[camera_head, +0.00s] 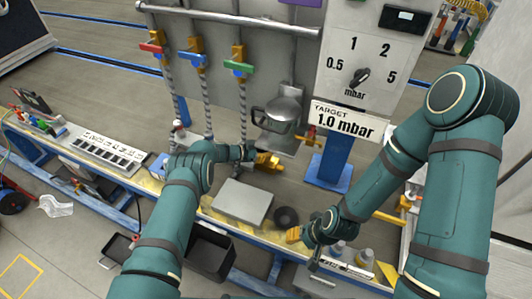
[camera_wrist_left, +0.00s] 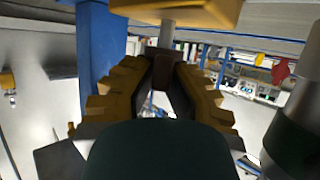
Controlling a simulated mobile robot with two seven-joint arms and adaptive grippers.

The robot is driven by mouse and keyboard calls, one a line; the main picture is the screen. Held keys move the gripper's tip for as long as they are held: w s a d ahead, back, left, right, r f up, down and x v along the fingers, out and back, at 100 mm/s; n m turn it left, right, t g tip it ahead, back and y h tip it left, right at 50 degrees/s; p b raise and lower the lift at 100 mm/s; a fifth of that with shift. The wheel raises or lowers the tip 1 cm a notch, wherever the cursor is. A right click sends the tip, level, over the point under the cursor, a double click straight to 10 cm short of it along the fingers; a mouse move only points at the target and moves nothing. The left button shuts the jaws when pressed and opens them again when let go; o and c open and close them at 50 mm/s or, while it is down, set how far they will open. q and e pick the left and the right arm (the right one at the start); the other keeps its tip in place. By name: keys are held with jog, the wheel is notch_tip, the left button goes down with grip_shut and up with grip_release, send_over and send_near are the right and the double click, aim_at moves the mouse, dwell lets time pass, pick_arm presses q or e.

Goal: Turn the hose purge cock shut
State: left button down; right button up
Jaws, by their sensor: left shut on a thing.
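My left gripper (camera_head: 268,162) reaches rightwards in front of the grey panel, beside a silver pot-shaped vessel. In the left wrist view its yellow fingers (camera_wrist_left: 165,78) close around a small dark piece (camera_wrist_left: 163,65). That piece hangs on a grey stem under a yellow body (camera_wrist_left: 185,10), and I take it for the cock's handle. The cock is not clearly seen in the head view, and its exact turn angle cannot be told. My right gripper (camera_head: 294,235) is low over the bench beside a dark round disc, with its finger gap unclear.
Valves with red (camera_head: 151,48), blue (camera_head: 192,60) and green (camera_head: 238,67) handles sit on hoses left of the silver vessel (camera_head: 281,113). A gauge board (camera_head: 372,60) and blue post (camera_head: 331,162) stand to the right. A grey box (camera_head: 242,201) lies on the bench.

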pick_arm(q)
jog(key=shift+d+m+g+h, duration=0.1)
jog(key=shift+m+g+h, duration=0.3)
jog(key=shift+m+g, duration=0.45)
jog(key=c, duration=1)
grip_release()
jog(key=shift+n+t, duration=0.25)
jog(key=shift+n, duration=0.1)
jog(key=shift+n+t+y, duration=0.3)
jog(key=shift+n+t, duration=0.2)
